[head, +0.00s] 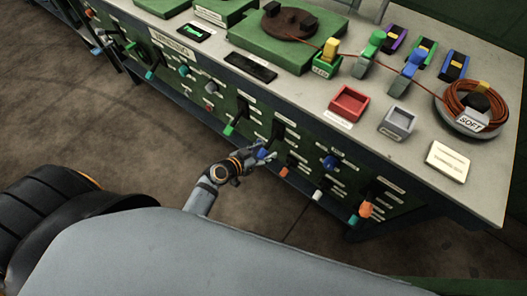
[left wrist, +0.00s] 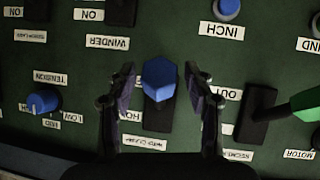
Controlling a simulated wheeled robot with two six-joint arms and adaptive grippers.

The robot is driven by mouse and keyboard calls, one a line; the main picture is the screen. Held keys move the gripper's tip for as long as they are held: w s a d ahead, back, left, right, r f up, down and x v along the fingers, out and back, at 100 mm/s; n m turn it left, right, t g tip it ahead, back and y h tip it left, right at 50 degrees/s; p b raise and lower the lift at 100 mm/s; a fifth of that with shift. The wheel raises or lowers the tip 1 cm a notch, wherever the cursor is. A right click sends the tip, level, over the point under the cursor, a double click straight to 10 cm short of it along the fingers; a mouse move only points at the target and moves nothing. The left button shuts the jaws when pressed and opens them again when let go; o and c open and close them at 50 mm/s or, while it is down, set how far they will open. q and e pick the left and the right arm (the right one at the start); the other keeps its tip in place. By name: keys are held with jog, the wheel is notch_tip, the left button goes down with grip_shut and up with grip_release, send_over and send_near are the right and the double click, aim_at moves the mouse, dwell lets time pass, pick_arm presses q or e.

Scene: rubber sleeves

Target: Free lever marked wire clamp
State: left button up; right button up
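The lever with a blue knob (head: 262,154) is on the green front panel of the bench. In the left wrist view, which looks upside down, its blue knob (left wrist: 159,78) stands in front of a dark slot. A small label (left wrist: 145,142) by that slot seems to read wire clamp, and a word starting HO shows beside it, partly hidden by a finger. My left gripper (left wrist: 160,88) is open, one finger on each side of the knob, with a narrow gap visible on both sides. In the head view my left gripper (head: 265,150) is at the panel. My right gripper is not seen.
A green-handled lever (left wrist: 305,106) is beside the gripper, and a blue tension knob (left wrist: 42,102) is on the other side. On the benchtop are a red tray (head: 349,103), a grey tray (head: 397,123) and a wire coil (head: 470,95). The floor (head: 110,130) before the bench is clear.

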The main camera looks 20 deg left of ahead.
pick_arm(q)
jog(key=shift+r, duration=0.1)
jog(key=v, duration=1.2)
dwell(0.4)
jog(key=s+a+f+n+g+y, duration=0.1)
jog(key=s+a+f+g+y, duration=0.2)
jog(key=f, duration=0.6)
jog(key=s+a+f+n, duration=0.1)
jog(key=s+a+f, duration=0.1)
jog(key=a+f, duration=0.45)
jog(key=s+a+f+n+g+y, duration=0.1)
jog(key=s+a+f+g+y, duration=0.15)
jog(key=f, duration=0.85)
jog(key=s+d+f+g+y, duration=0.1)
jog(key=s+f+g, duration=0.1)
jog(key=s+f, duration=0.55)
jog(key=s+d+f+g, duration=0.15)
jog(key=s+f, duration=0.35)
jog(key=s, duration=0.5)
notch_tip(320, 180, up, 12)
jog(key=p, duration=1.2)
jog(key=shift+s+a+g, duration=0.2)
jog(key=shift+s+g, duration=0.05)
jog(key=shift+g, duration=0.15)
